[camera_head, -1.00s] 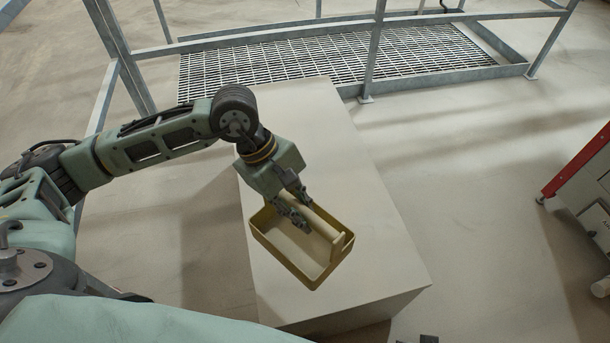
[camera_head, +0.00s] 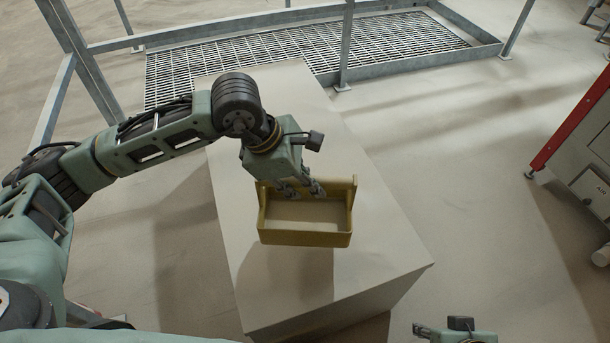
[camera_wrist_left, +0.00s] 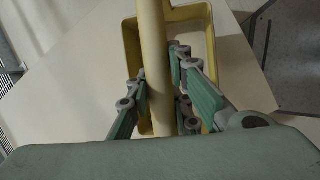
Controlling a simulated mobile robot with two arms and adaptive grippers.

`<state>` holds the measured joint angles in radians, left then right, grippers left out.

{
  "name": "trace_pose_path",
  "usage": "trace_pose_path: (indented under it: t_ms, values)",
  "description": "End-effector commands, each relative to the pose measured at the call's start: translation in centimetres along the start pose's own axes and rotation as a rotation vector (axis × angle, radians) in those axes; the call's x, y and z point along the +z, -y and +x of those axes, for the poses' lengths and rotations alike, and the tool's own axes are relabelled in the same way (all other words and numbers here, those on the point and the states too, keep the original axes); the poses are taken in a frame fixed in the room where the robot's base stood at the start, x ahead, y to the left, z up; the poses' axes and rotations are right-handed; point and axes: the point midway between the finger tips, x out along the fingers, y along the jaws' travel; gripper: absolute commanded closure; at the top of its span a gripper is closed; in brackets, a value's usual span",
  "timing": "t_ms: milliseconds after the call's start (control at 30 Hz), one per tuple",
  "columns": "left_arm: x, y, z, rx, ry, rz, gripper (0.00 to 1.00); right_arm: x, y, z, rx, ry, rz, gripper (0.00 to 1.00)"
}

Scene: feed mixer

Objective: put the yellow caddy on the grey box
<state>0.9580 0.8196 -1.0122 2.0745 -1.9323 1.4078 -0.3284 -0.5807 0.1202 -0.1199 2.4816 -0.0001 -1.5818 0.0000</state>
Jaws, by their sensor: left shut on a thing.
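The yellow caddy (camera_head: 305,239) is an open tray with a bar handle, over the top of the large pale grey box (camera_head: 375,235). My left gripper (camera_head: 303,190) is shut on its handle. The left wrist view shows the handle (camera_wrist_left: 154,70) between the fingers (camera_wrist_left: 160,95), with the yellow tray (camera_wrist_left: 205,25) behind it. My right gripper (camera_head: 432,331) is only partly in view at the bottom edge.
A metal grating platform (camera_head: 290,58) with railings stands behind the box. A red-edged machine (camera_head: 585,150) is at the right. The box top around the caddy is bare, and the floor right of the box is clear.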

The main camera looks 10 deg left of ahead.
Motion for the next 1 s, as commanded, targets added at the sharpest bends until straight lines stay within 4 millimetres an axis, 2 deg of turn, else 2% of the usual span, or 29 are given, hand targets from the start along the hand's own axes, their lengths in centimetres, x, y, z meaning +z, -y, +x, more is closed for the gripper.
trace_pose_path:
  t_ms: [100, 333, 467, 700, 800, 1000]
  values:
    - [-0.4, -2.4, 2.2, 0.0, 0.0, -0.003, 1.0, 0.1, 0.0, 0.5, 0.0, 0.0, 0.0, 0.6]
    - [-0.8, -5.3, 4.6, 0.001, 0.001, 0.001, 1.0, -0.4, 0.1, 1.0, -0.001, -0.026, -0.001, 0.6]
    - [-1.0, -5.6, 5.2, 0.0, 0.0, 0.002, 1.0, -0.6, 0.1, 1.1, -0.001, -0.037, -0.001, 0.6]
    - [-2.1, -5.0, 8.1, -0.002, 0.0, 0.001, 1.0, -4.5, 0.5, 1.4, -0.009, -0.193, -0.006, 0.6]
    - [-2.4, -5.0, 8.6, 0.0, 0.001, 0.001, 1.0, -5.3, 0.6, 1.3, -0.011, -0.229, -0.008, 0.6]
    - [-2.4, -5.0, 8.6, 0.001, 0.001, 0.002, 1.0, -5.5, 0.7, 1.2, -0.011, -0.234, -0.008, 0.6]
